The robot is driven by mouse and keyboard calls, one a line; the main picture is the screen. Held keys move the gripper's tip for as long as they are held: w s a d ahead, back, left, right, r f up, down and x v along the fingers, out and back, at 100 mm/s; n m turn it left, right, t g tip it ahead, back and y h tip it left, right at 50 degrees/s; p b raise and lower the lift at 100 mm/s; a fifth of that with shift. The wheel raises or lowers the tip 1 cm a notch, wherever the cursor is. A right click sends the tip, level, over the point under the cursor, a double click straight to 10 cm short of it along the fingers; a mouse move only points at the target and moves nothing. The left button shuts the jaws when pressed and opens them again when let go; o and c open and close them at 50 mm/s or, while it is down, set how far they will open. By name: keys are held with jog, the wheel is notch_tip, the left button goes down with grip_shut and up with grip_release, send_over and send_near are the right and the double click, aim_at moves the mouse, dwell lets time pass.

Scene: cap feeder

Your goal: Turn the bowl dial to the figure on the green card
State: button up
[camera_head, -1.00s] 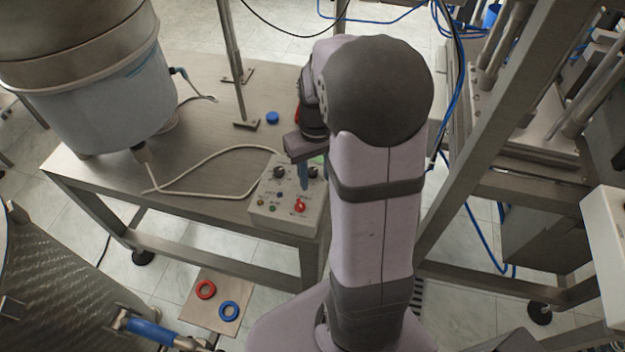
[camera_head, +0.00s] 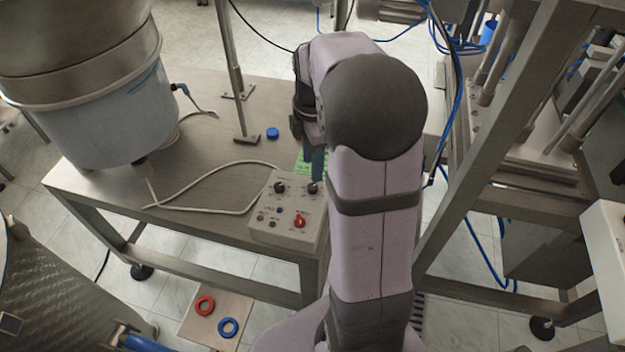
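The grey control box (camera_head: 285,215) stands at the table's front edge. It has two black dials on its top: a left dial (camera_head: 279,187) and a right dial (camera_head: 313,187). The labels are too small to read, so I cannot tell which is the bowl dial. The green card (camera_head: 302,168) lies behind the box, partly hidden by my arm; its figure is not legible. The blue-grey fingers of my gripper (camera_head: 317,170) point down at the right dial, just behind or over it. I cannot tell whether they touch it or how far apart they are.
A red switch (camera_head: 299,222) and small buttons are on the box front. A white cable (camera_head: 215,172) runs from the feeder bowl (camera_head: 90,110) to the box. A blue cap (camera_head: 272,133) lies on the table (camera_head: 205,150). A metal frame (camera_head: 480,140) stands to the right.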

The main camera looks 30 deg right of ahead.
aim_at(313, 186)
jog(key=shift+f, duration=0.15)
jog(key=shift+f, duration=3.55)
grip_shut()
